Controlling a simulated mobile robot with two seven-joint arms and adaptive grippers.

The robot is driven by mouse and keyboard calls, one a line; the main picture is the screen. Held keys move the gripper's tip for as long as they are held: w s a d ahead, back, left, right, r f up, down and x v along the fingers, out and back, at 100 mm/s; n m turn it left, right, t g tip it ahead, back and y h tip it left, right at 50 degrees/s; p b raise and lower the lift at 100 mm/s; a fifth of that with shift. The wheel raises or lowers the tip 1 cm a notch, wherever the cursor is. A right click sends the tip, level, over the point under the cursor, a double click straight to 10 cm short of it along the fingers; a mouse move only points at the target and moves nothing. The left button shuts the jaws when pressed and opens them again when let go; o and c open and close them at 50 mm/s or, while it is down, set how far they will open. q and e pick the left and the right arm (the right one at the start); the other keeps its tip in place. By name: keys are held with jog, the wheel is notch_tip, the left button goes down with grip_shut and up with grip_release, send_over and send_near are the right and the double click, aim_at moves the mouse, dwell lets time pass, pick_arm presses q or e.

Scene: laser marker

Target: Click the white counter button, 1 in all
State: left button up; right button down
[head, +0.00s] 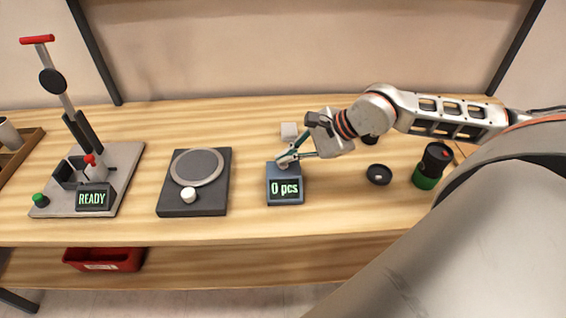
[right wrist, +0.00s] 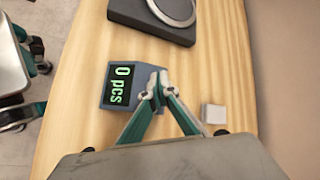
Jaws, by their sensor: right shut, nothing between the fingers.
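The counter (head: 285,171) is a small blue-grey box on the table. Its display reads "0 pcs" in green. In the right wrist view the counter (right wrist: 144,57) shows the same reading. My right gripper (head: 284,162) is shut and empty, its fingertips together at the top of the counter. In the right wrist view the fingertips (right wrist: 157,84) overlap the counter's top face. I cannot tell whether they touch it. No white button can be made out on the counter; the fingertips cover part of its top. My left gripper is not in view.
A white block (head: 289,130) stands behind the counter. Left are a dark scale-like plate (head: 170,203) with a white knob (head: 188,195) and a lever press (head: 130,160) with a "READY" display (head: 92,198). Right are a black dish (head: 378,174) and a black-and-green container (head: 426,180).

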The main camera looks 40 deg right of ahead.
aim_at(286, 165)
jog(key=shift+f, duration=0.3)
jog(key=shift+r, duration=0.1)
dwell(0.4)
jog(key=shift+r, duration=0.85)
jog(key=shift+r, duration=0.1)
jog(key=shift+r+p, duration=1)
jog(key=shift+r, duration=1.45)
